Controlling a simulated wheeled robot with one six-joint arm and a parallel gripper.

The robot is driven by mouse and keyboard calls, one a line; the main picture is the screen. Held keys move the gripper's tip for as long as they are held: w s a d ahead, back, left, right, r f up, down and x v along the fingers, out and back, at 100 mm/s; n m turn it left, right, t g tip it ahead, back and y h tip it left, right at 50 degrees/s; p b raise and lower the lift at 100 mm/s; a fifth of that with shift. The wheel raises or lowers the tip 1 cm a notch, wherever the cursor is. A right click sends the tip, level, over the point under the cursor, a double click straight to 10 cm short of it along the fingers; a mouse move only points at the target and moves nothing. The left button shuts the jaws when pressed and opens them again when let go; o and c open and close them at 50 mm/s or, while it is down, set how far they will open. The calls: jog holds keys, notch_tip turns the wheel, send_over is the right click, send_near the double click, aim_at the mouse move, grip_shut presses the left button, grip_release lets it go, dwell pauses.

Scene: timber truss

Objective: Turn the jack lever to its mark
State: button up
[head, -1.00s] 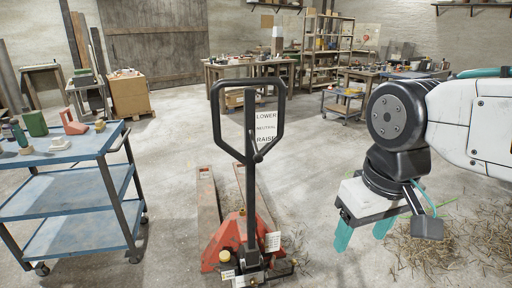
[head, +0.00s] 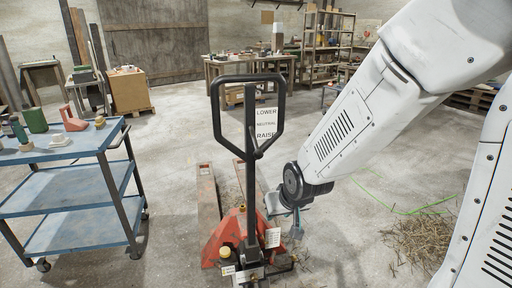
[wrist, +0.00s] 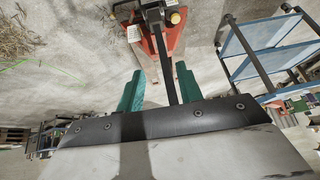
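The pallet jack's black handle (head: 251,190) stands upright with a loop at its top. A white label (head: 265,122) reading LOWER, NEUTRAL and RAISE shows inside the loop. A small dark lever part (head: 258,155) sits at the loop's base, near RAISE; its exact angle is hard to tell. My gripper (head: 297,226) is low, just right of the handle, mostly hidden by my arm. In the wrist view my gripper (wrist: 159,90) has its teal fingers apart. The black shaft (wrist: 160,55) shows between them; I cannot tell its depth. The lever is not discernible there.
The jack's red body (head: 228,238) and forks (head: 207,195) lie on the floor. A blue cart (head: 75,184) with tools stands left. Straw (head: 430,242) lies at the right. Workbenches and shelves stand at the back. The floor between is open.

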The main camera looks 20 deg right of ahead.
aim_at(258, 149)
jog(key=w+t, duration=0.6)
jog(key=w, duration=0.3)
jog(key=w+r+t, duration=0.1)
jog(key=r+t, duration=0.1)
jog(key=r, duration=0.1)
jog(key=w+r+m+t, duration=0.1)
jog(key=r+t, duration=0.1)
jog(key=r, duration=0.1)
jog(key=w+r+t, duration=0.1)
jog(key=r+t, duration=0.1)
jog(key=r, duration=0.2)
jog(key=shift+w+a, duration=0.1)
jog(key=shift+a, duration=0.1)
jog(key=shift+w+r, duration=0.15)
jog(key=shift+w, duration=0.1)
jog(key=w, duration=0.7)
jog(key=shift+w+a, duration=0.1)
jog(key=shift+w, duration=0.05)
